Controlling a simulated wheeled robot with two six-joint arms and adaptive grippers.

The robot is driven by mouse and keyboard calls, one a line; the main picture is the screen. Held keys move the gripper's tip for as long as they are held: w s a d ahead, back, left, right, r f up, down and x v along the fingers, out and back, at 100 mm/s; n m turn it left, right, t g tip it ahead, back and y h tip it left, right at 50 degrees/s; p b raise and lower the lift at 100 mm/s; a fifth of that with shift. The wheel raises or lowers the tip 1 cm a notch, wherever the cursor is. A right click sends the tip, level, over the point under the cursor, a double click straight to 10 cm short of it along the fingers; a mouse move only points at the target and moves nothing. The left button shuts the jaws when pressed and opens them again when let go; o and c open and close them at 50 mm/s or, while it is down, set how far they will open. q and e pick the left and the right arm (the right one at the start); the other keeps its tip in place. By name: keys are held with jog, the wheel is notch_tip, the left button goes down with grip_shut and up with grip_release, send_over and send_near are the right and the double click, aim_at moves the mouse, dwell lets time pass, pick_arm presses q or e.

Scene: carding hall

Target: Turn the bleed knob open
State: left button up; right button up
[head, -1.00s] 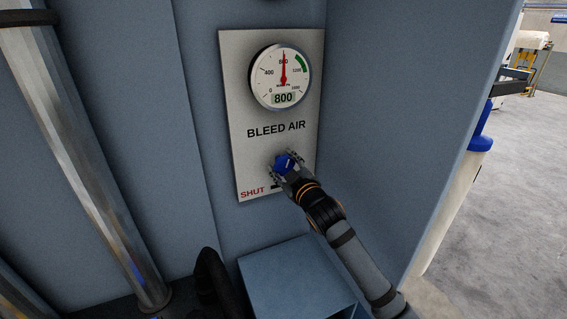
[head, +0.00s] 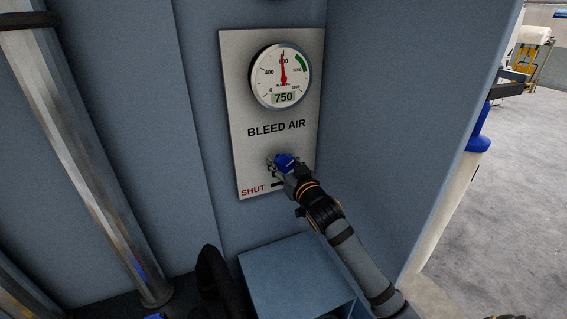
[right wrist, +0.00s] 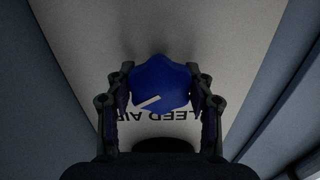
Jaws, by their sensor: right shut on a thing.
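The blue bleed knob (head: 285,161) is on a light panel (head: 236,120) marked BLEED AIR, above the red word SHUT at the panel's lower left. My right gripper (head: 281,169) is shut on the knob, with a finger on each side. In the right wrist view the knob (right wrist: 160,84) shows between the two fingers (right wrist: 160,90), with a white pointer line slanting across its face. The round gauge (head: 281,76) above has a red needle near 800 and a digital reading of 750. The rest of the lower scale is hidden by my gripper. My left gripper is not in view.
A blue-grey box (head: 292,275) stands below the panel. A metal column (head: 85,150) rises at the left, with a black hose (head: 211,285) near its foot. A blue-grey wall (head: 400,110) closes the right side; open floor lies beyond it.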

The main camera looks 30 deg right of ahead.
aim_at(286, 166)
dwell(0.3)
jog(key=o, duration=1.2)
jog(key=shift+c, duration=0.2)
jog(key=shift+s, duration=0.1)
jog(key=s, duration=0.7)
jog(key=shift+s+a, duration=0.15)
jog(key=shift+a, duration=0.1)
